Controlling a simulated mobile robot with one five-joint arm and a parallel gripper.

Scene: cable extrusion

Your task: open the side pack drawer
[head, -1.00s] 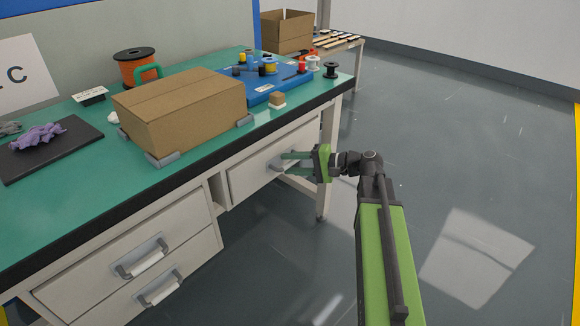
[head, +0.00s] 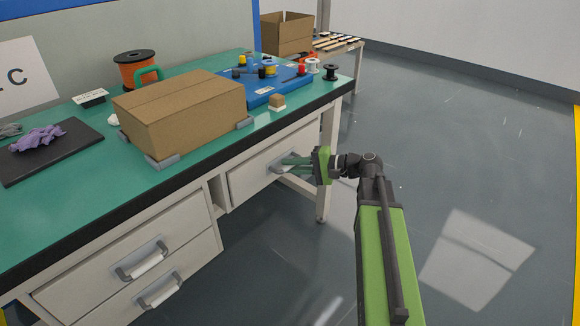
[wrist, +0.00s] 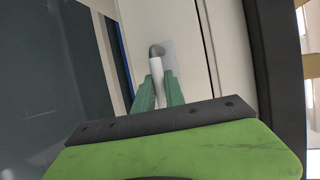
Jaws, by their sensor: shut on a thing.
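The side pack drawer (head: 248,174) is the single pale drawer under the right part of the green-topped bench. It looks shut, with its front level with the frame around it. My gripper (head: 287,165) reaches its handle from the right. In the wrist view, the green fingers (wrist: 158,92) are closed on the white bar of the handle (wrist: 156,66), whose grey end bracket shows above them. The rest of the handle is hidden behind the fingers.
Two more drawers (head: 130,245) with handles are at the lower left of the bench. A cardboard box (head: 180,110) and a blue board (head: 265,92) with spools stand on top. A bench leg (head: 328,150) is close behind my gripper. The floor (head: 460,180) at right is clear.

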